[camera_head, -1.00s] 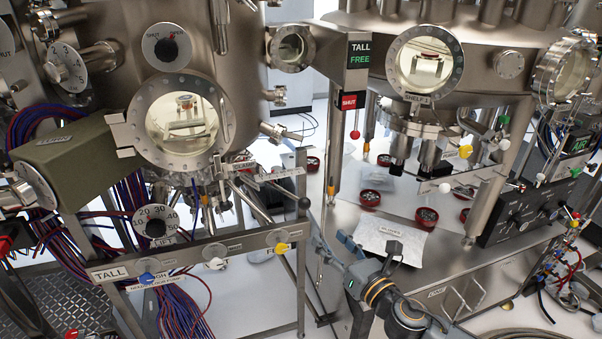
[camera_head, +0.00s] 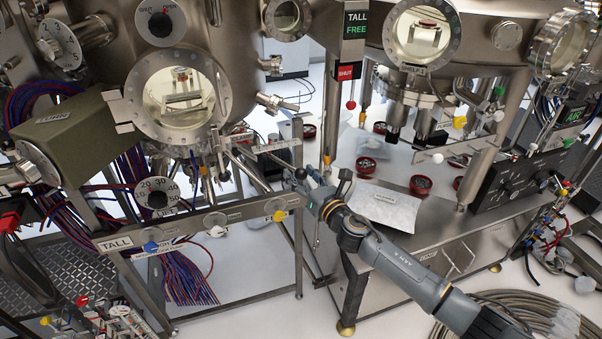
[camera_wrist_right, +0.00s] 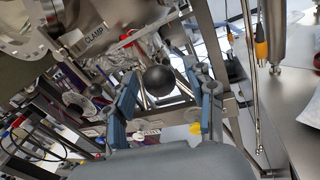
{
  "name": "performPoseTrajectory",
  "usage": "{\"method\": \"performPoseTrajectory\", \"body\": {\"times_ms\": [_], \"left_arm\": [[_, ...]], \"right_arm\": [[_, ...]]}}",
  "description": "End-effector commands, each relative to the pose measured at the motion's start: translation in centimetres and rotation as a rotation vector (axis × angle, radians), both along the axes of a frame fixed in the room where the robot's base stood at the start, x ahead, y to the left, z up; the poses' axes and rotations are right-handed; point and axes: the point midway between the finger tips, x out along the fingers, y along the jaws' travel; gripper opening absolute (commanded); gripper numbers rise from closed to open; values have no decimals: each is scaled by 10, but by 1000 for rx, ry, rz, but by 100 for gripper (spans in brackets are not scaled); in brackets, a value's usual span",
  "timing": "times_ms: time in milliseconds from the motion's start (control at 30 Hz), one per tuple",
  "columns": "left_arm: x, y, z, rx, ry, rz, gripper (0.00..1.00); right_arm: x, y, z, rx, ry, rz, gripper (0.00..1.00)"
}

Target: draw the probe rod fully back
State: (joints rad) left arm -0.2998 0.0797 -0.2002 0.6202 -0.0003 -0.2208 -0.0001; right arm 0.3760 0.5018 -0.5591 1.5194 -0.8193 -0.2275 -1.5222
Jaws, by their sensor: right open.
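The probe rod (camera_head: 268,157) is a thin metal rod that slopes down to the right from below the left chamber's round window. It ends in a black ball knob (camera_head: 300,173). My right gripper (camera_head: 305,186) is at the knob, coming from the lower right. In the right wrist view the black ball (camera_wrist_right: 158,80) appears between the two blue-padded fingers of the open gripper (camera_wrist_right: 166,103), with space on both sides. The rod behind the ball is mostly hidden there. My left gripper is not in view.
A plate marked CLAMP (camera_wrist_right: 92,39) is close by in the wrist view. The TALL panel rail (camera_head: 200,222) with its coloured knobs runs below the rod. A steel bench (camera_head: 440,215) holds a white packet (camera_head: 386,205) and red-rimmed dishes.

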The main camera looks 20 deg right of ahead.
Motion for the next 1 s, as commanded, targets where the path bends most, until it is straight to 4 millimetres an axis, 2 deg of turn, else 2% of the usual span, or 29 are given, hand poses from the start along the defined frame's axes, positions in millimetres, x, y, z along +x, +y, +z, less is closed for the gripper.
{"method": "performPoseTrajectory", "body": {"times_ms": [333, 600, 833, 1000], "left_arm": [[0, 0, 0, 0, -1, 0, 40], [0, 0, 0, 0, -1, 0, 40], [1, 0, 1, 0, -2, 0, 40], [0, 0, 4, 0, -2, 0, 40]], "right_arm": [[3, 1, 0, 1, 0, 0, 52], [3, 1, 0, 1, 0, 0, 0], [-1, -2, -1, 0, 2, -1, 0], [-30, -18, -2, -2, 5, 0, 0]]}}
